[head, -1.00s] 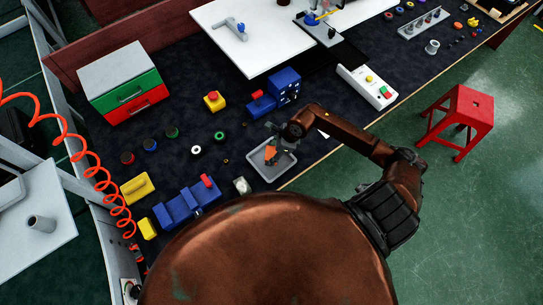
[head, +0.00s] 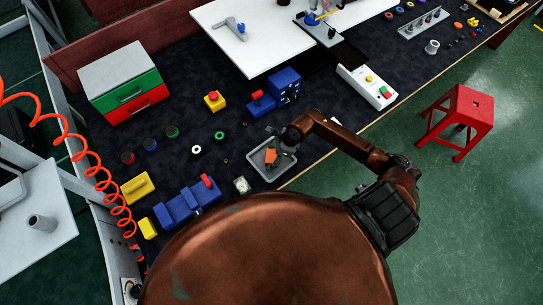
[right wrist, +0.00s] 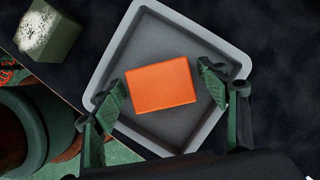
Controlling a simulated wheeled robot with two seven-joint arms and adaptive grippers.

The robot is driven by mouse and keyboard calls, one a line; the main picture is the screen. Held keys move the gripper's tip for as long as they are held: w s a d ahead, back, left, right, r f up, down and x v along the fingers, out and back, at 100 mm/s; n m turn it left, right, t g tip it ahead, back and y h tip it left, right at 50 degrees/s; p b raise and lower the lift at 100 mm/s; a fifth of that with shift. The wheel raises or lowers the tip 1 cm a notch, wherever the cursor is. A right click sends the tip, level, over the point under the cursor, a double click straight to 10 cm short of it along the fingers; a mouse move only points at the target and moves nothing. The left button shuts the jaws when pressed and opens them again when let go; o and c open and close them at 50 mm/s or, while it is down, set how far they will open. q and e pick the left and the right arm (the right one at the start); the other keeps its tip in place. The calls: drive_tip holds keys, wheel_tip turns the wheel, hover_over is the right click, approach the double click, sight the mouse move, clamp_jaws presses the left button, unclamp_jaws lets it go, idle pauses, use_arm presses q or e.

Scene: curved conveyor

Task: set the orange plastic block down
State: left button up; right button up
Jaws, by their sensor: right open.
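The orange plastic block (right wrist: 161,84) lies in the grey tray (right wrist: 222,50), near its middle. In the head view the block (head: 271,156) also shows inside the tray (head: 262,176), partly covered by my gripper. My right gripper (right wrist: 163,92) is open, with one green-padded finger on each side of the block. The left finger is close to the block's edge and a small gap shows at the right finger. In the head view my right gripper (head: 277,142) is over the tray's upper right part. My left gripper is in neither view.
A pale-topped greenish block (right wrist: 48,30) stands beside the tray. A blue vise-like piece (head: 186,205) lies to the tray's left.

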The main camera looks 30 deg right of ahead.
drive_tip(key=shift+r, duration=0.1)
drive_tip(key=v, duration=1.2)
drive_tip(key=shift+a, duration=0.1)
